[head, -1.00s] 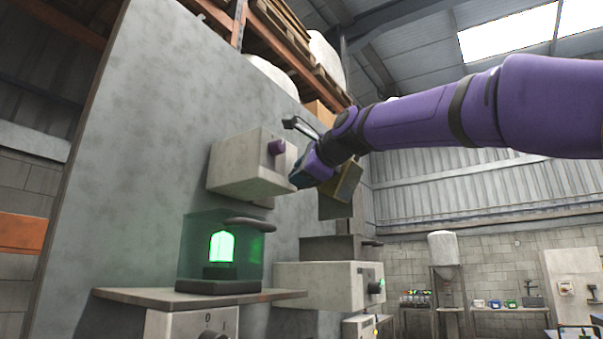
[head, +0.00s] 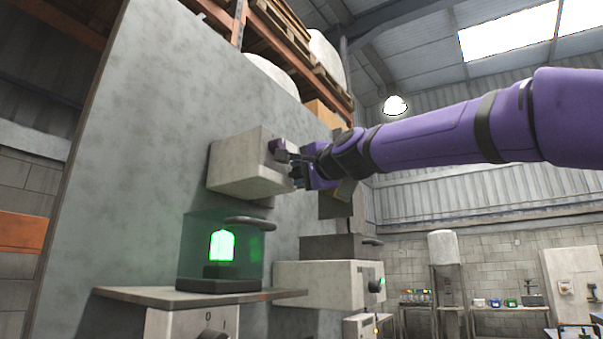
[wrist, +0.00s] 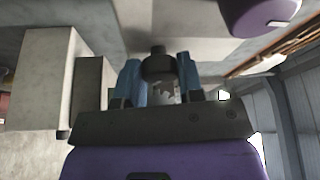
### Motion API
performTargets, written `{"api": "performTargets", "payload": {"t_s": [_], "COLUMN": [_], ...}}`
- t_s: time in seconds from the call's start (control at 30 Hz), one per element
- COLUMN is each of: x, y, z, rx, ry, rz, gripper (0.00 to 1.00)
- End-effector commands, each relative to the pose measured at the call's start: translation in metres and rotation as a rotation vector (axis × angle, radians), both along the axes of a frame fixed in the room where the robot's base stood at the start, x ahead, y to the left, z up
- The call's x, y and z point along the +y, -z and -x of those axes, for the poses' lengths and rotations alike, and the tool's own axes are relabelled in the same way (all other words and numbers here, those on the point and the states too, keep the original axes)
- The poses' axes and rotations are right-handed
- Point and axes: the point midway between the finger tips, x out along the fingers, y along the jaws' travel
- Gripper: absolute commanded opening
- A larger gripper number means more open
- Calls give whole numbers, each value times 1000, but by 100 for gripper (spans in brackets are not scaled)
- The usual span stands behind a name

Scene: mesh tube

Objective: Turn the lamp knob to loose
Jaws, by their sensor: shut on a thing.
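A green lamp (head: 222,245) glows under a clear cover below the box.
A dial (head: 215,334) with O and I marks is on the cabinet under the lamp shelf (head: 160,295). Another pale box (head: 315,285) with a dark knob (head: 376,285) sits lower right. Open air lies below my arm.

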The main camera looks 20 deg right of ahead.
Motion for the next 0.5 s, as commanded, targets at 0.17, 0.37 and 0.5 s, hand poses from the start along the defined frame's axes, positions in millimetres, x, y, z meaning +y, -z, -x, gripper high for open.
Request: {"api": "performTargets", "payload": {"t_s": [0.17, 0.37, 0.5], "x": [2, 3, 3], "y": [2, 3, 3], "z": [0, 0, 0], "rx": [-39, -88, -124], "ry": [-6, -8, -9], "rz": [59, 127, 175], "gripper": [11, 11, 11]}}
